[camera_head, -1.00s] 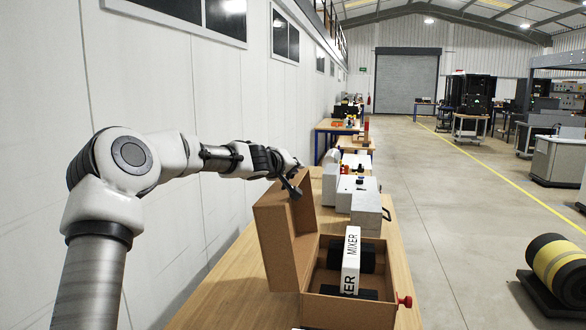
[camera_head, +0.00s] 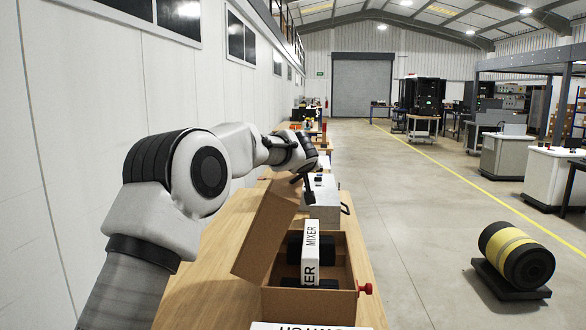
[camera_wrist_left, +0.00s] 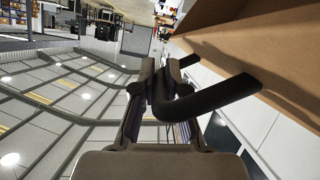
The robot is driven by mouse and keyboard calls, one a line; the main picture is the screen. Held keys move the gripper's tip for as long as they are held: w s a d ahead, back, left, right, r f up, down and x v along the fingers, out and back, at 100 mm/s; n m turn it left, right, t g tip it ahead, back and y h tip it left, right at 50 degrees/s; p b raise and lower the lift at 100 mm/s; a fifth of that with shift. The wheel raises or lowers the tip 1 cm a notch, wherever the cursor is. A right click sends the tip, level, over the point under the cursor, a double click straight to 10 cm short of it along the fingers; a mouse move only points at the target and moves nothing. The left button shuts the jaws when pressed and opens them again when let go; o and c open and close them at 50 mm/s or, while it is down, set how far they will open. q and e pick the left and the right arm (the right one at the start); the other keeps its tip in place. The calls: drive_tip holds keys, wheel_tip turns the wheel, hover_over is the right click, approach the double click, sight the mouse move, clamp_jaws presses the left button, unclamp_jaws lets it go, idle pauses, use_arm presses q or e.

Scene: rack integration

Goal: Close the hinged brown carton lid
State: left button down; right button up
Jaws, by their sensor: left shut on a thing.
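The brown carton (camera_head: 315,307) stands on the wooden table with its top open. My left gripper (camera_head: 304,162) is at the top of the lid, shut on a black bent handle (camera_head: 303,184). The handle (camera_wrist_left: 215,97) also shows between the fingers of my left gripper (camera_wrist_left: 168,82) in the left wrist view, beside the brown lid (camera_wrist_left: 265,60). Where the handle joins the lid is unclear. My right gripper is out of view.
A white box marked MIXER (camera_head: 311,255) and dark parts sit inside the carton. A red knob (camera_head: 366,288) sticks out at its right. White equipment (camera_head: 325,205) stands just behind. A wall (camera_head: 60,150) runs along the left; open floor (camera_head: 420,240) lies right.

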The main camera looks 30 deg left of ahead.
use_arm(q)
drive_tip(key=shift+w+d+f, duration=0.2)
drive_tip(key=shift+d, duration=0.15)
drive_tip(key=c, duration=1.2)
unclamp_jaws()
drive_tip(key=v, duration=1.1)
drive_tip(key=shift+s+d+r, duration=0.2)
drive_tip(key=shift+s, duration=0.05)
